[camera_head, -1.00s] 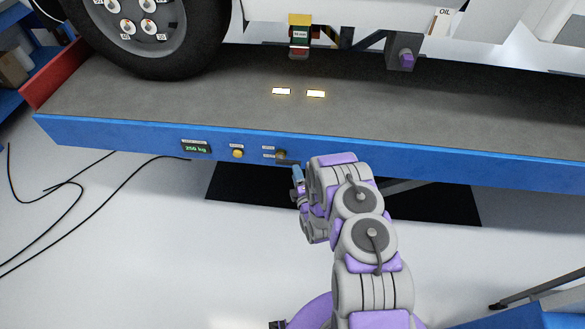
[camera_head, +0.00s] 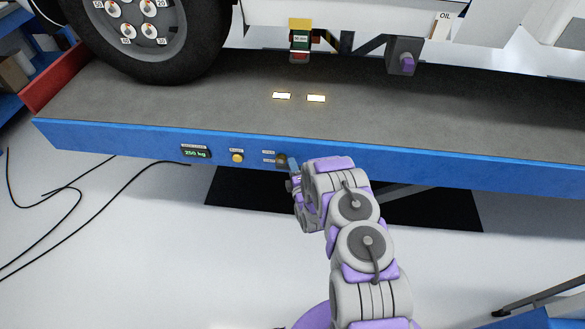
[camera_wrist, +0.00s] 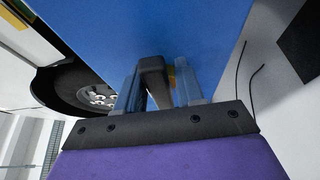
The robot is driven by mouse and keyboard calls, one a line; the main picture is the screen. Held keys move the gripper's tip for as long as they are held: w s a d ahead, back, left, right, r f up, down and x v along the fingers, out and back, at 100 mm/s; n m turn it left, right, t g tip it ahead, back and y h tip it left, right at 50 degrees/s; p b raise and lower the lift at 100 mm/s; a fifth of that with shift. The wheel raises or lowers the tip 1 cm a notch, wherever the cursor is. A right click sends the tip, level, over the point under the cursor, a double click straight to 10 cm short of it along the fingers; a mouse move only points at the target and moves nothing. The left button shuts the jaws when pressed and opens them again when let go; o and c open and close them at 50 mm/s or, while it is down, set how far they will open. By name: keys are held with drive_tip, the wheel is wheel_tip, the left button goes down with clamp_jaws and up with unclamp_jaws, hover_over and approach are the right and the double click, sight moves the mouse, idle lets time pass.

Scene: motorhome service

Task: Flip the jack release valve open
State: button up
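The jack release valve (camera_head: 281,160) is a small knob with a lever on the blue front edge of the lift platform, right of a yellow button. My gripper (camera_head: 292,165) is at its right side in the head view, and my fingers partly hide the lever. In the wrist view, the dark lever (camera_wrist: 152,77) stands between the two bluish fingers of my gripper (camera_wrist: 158,88). The fingers are apart, one on each side of the lever. I cannot tell whether both press on it.
The yellow button (camera_head: 237,157) and a display reading 250 kg (camera_head: 196,153) are left of the valve on the blue platform edge (camera_head: 110,137). A vehicle wheel (camera_head: 150,35) stands on the platform. Black cables (camera_head: 75,190) lie on the floor at left.

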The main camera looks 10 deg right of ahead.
drive_tip(key=shift+s, duration=0.1)
clamp_jaws()
drive_tip(key=shift+a, duration=0.1)
